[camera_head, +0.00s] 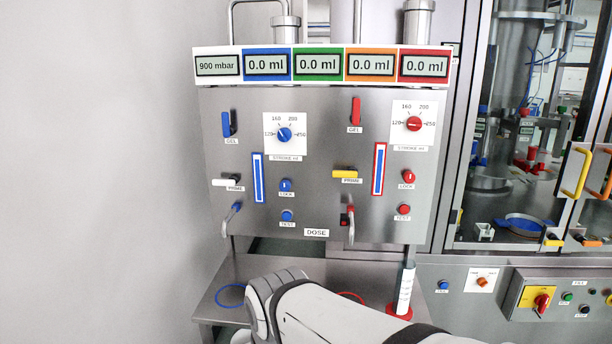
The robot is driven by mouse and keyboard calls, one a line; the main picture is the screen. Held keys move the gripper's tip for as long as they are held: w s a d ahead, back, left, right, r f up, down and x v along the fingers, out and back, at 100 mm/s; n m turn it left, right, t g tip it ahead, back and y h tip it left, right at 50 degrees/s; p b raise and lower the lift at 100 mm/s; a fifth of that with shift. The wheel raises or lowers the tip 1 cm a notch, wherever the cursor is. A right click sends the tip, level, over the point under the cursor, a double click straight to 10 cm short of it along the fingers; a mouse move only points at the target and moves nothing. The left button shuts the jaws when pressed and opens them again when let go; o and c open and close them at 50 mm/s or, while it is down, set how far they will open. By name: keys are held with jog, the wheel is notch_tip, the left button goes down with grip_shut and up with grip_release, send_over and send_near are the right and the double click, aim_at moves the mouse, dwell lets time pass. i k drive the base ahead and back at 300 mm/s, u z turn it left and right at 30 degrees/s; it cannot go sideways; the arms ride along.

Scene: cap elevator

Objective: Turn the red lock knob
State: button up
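The red lock knob (408,176) is a small round red knob with a pale mark on the right half of the steel panel (320,205). A "LOCK" label (406,186) sits just under it. The pale mark looks roughly upright, but it is too small to read exactly. My white arm (330,315) reaches in at the bottom middle, below the panel and well apart from the knob. My gripper is not visible, so I cannot see its state or whether it holds anything.
A red dial (414,124) is above the knob, and a red test button (404,209) is below it. A blue lock knob (285,185) sits on the panel's left half. A clear cylinder on a red base (400,311) stands below right. Grey wall fills the left.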

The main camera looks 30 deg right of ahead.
aim_at(408, 177)
jog(key=z, duration=0.35)
jog(key=i, duration=0.75)
jog(key=z, duration=0.3)
jog(key=k, duration=0.9)
jog(key=z, duration=0.15)
jog(key=i, duration=0.9)
jog(key=u, duration=0.05)
